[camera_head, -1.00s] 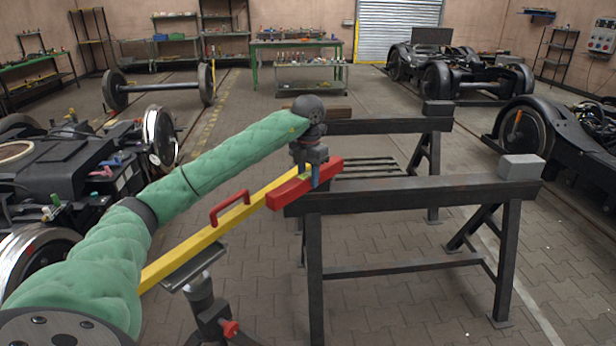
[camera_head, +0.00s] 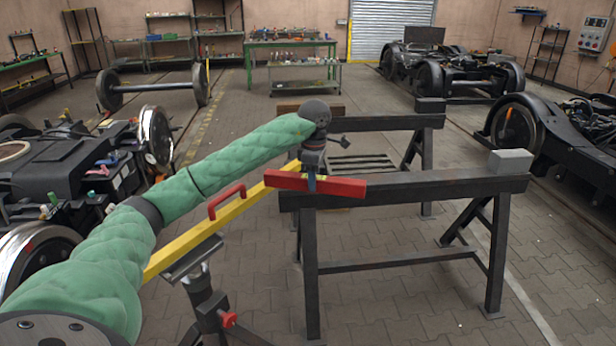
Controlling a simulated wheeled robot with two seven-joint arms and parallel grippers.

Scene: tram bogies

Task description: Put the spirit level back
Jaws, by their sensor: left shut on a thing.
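The spirit level, a short red bar (camera_head: 343,187), is held in my left gripper (camera_head: 312,183), which is shut around its middle. The bar lies nearly level across the picture. In view it overlaps the left end of the near black trestle and the far end of a long yellow beam (camera_head: 205,230). I cannot tell whether it touches either. The yellow beam has a red handle and runs under my left arm, over a stand head (camera_head: 192,258). My right gripper is out of view.
The near trestle (camera_head: 420,188) carries a grey block (camera_head: 510,161); another trestle (camera_head: 385,122) stands behind. A black bogie (camera_head: 75,165) is at left, others at right. A green workbench (camera_head: 292,62) stands at the back. The paved floor at lower right is clear.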

